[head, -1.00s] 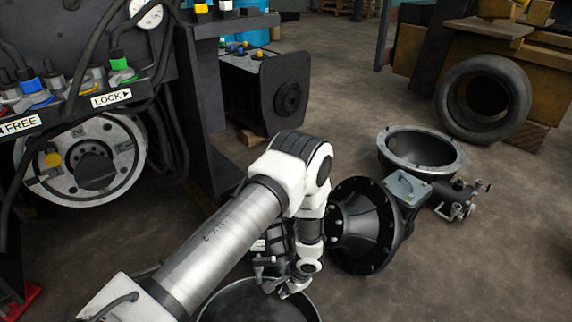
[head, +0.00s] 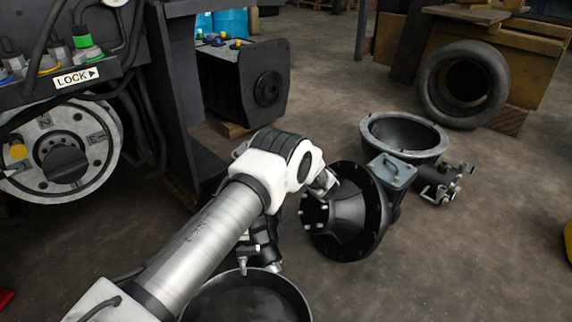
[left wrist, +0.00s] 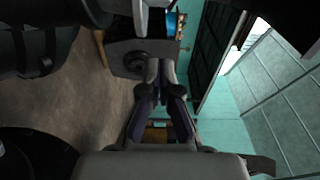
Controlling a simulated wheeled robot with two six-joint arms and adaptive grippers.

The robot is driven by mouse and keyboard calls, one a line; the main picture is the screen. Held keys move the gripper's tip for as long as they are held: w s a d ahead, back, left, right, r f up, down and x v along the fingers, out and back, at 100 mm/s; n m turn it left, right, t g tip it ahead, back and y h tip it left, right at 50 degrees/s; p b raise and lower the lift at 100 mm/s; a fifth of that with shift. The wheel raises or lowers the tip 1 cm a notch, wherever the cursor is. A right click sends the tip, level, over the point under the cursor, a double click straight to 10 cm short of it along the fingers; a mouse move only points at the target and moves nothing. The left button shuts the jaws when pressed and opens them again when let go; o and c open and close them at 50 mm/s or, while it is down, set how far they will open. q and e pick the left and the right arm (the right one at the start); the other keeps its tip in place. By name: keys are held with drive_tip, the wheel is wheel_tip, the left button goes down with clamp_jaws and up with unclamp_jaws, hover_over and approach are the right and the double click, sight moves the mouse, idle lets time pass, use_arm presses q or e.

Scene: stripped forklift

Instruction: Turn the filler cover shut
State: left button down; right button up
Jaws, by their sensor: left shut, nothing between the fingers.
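I cannot pick out a filler cover for sure. A grey plate with a raised handle-like part (head: 393,170) sits on top of the black flared housing (head: 345,215), which lies on the floor right of my arm; I cannot tell whether this is the cover. My left gripper shows in the left wrist view (left wrist: 162,68), its fingers together and empty, with a dark block (left wrist: 130,62) beyond them. In the head view my arm crosses from the lower left and its links hide the ground behind them; I cannot make out the fingertips there. My right gripper is not in view.
A round plate with a yellow knob (head: 62,150) is at the left, under a LOCK label (head: 77,77). A black round pan (head: 245,300) is below my arm. A metal ring housing (head: 402,135) and a tyre (head: 463,85) are at the right.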

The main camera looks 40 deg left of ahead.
use_arm(q)
drive_tip(key=a, duration=0.1)
drive_tip(key=s+a+b, duration=0.1)
drive_tip(key=a, duration=0.1)
drive_tip(key=s+a+b, duration=0.1)
drive_tip(key=a, duration=0.1)
drive_tip(key=shift+s, duration=0.25)
drive_tip(key=s+p, duration=0.1)
drive_tip(key=p, duration=0.1)
drive_tip(key=s+a+r+p, duration=0.1)
drive_tip(key=s+p, duration=0.1)
drive_tip(key=p, duration=0.1)
drive_tip(key=shift+a, duration=0.15)
drive_tip(key=shift+s+a+f+p, duration=0.15)
drive_tip(key=shift+f+p, duration=0.1)
drive_tip(key=shift+p, duration=0.2)
drive_tip(key=shift+s+f, duration=0.1)
drive_tip(key=shift+f, duration=0.2)
